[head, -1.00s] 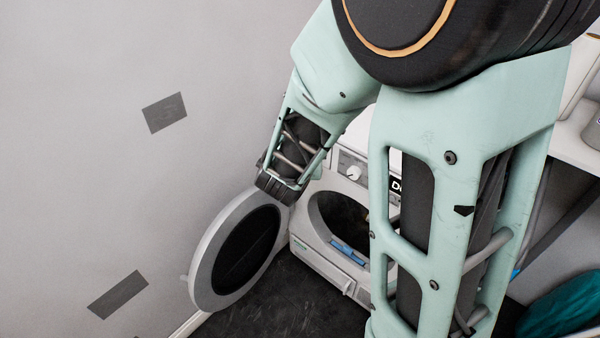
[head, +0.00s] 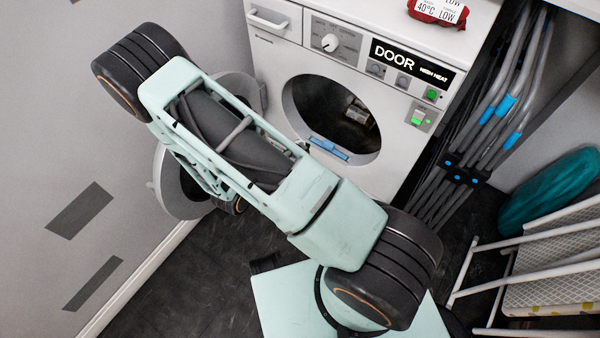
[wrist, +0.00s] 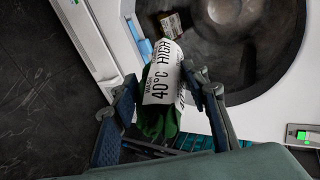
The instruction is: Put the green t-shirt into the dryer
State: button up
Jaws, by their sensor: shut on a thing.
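The green t-shirt (wrist: 155,122) is a dark green bundle with a white label reading 40°C HIGH. My gripper (wrist: 160,90) is shut on it, with one finger at each side, in the wrist view. The dryer (head: 268,62) is white, with its round opening uncovered and a display reading DOOR. Its round door (head: 172,190) stands open to the left, partly behind my arm. In the wrist view the shirt is before the lower left rim of the opening (wrist: 126,40). In the head view my arm hides the gripper and most or all of the shirt.
A small box (head: 357,112) lies inside the drum. A blue piece (head: 328,149) sits on the opening's lower rim. A red bundle (head: 437,9) labelled 40°C LOW lies on top. Folded grey poles (head: 497,105) and a white rack (head: 530,247) stand right. The wall (head: 60,110) bounds the left.

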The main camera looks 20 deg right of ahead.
jog(key=f, duration=0.1)
jog(key=s+d+f, duration=0.1)
jog(key=f, duration=0.1)
jog(key=shift+s+n+b, duration=0.15)
jog(key=shift+n+b, duration=0.2)
jog(key=shift+n, duration=0.05)
jog(key=shift+s+d+f, duration=0.1)
jog(key=shift+d+f, duration=0.1)
jog(key=shift+f, duration=0.05)
jog(key=shift+d+h, duration=0.2)
jog(key=shift+h, duration=0.1)
jog(key=w+d+f+b, duration=0.2)
jog(key=w+d+b, duration=0.1)
jog(key=w+d, duration=0.7)
jog(key=w+d+f+b, duration=0.2)
jog(key=w+d, duration=0.8)
jog(key=d, duration=0.6)
jog(key=shift+w+d+b, duration=0.2)
jog(key=shift+w+b, duration=0.2)
jog(key=shift+b, duration=0.35)
notch_tip(320, 180, down, 7)
